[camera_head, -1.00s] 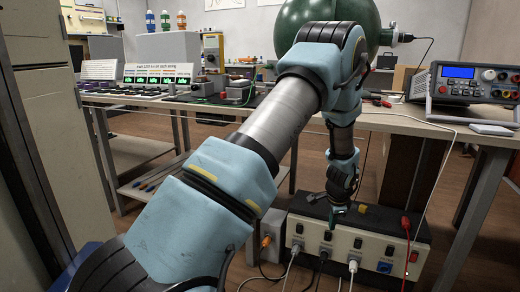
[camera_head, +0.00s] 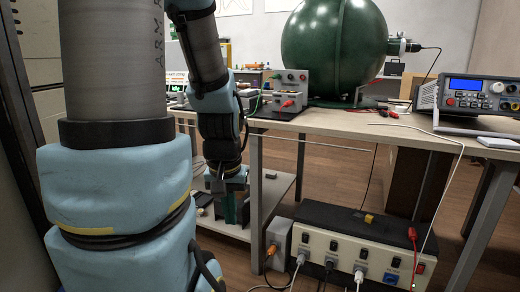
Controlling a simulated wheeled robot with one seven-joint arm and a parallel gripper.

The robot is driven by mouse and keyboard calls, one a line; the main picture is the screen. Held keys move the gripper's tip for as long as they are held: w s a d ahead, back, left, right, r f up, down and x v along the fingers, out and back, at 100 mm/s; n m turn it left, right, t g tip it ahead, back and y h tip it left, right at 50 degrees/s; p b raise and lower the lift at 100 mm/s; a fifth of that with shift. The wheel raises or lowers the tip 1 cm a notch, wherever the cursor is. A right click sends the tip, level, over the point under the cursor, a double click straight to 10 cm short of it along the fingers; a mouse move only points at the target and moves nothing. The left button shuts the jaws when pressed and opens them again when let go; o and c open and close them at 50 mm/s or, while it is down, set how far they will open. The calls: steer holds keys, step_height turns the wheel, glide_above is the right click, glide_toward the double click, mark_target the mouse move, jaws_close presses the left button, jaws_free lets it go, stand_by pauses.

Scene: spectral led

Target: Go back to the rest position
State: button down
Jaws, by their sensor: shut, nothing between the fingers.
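My gripper (camera_head: 229,208) hangs downward at the end of my arm, left of the near table leg and below the tabletop's height. Its fingers are small and partly dark in the picture; they look closed, with no object seen between them. My arm fills the left of the view, with its forearm coming down from the top. The power strip box (camera_head: 340,255) with switches and plugged cables stands low at the right of my gripper, apart from it.
The workbench (camera_head: 345,123) carries a green sphere (camera_head: 335,50), a blue-screened power supply (camera_head: 470,96) and a small terminal box (camera_head: 290,88). A metal bench leg (camera_head: 256,200) stands close to my gripper. A lower shelf (camera_head: 270,190) lies behind it. Cables run from the power strip.

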step_height(320, 180, up, 30)
steer(key=p, duration=2.8)
steer(key=shift+f, duration=0.2)
